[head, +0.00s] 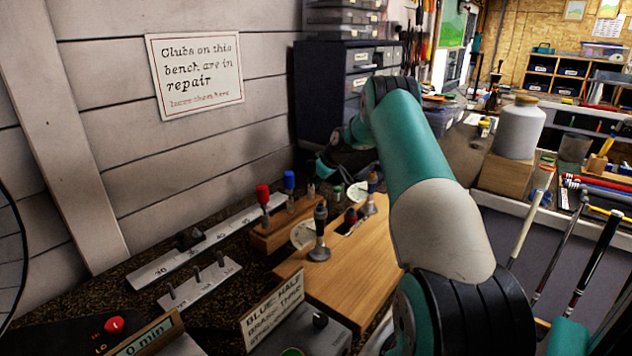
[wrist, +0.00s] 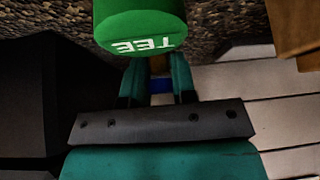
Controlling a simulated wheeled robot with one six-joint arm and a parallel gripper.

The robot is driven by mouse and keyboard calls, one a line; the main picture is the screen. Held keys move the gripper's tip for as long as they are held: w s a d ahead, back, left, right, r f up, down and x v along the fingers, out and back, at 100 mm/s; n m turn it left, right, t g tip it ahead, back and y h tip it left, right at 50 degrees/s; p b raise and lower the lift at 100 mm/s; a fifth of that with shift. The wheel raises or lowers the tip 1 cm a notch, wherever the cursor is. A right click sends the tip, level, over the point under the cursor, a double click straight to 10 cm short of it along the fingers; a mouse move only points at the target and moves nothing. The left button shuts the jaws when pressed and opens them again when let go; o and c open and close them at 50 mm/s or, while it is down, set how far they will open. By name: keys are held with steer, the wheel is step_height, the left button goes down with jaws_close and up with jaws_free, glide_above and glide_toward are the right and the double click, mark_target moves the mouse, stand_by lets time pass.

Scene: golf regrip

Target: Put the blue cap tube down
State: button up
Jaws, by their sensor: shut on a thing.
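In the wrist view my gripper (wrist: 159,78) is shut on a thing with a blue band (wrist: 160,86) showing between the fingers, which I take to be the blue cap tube. Most of it is hidden by the fingers and by a green cylinder marked TEE (wrist: 140,22) close in front. In the head view my gripper (head: 325,166) is at the far end of the bench by the wall, dark and partly hidden by my arm. What it holds cannot be made out there.
A wooden rack (head: 270,238) holds a red-topped piece (head: 263,196) and a blue-topped piece (head: 289,182). A wooden board (head: 345,275) with a grey-handled tool (head: 319,235) lies in front. A metal ruler strip (head: 190,252) runs along the wall. Dark drawers (head: 318,85) stand behind my gripper.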

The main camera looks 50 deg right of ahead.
steer(key=shift+f, duration=0.4)
steer(key=shift+f, duration=0.1)
steer(key=o, duration=0.9)
steer(key=b+v, duration=0.2)
steer(key=v, duration=1)
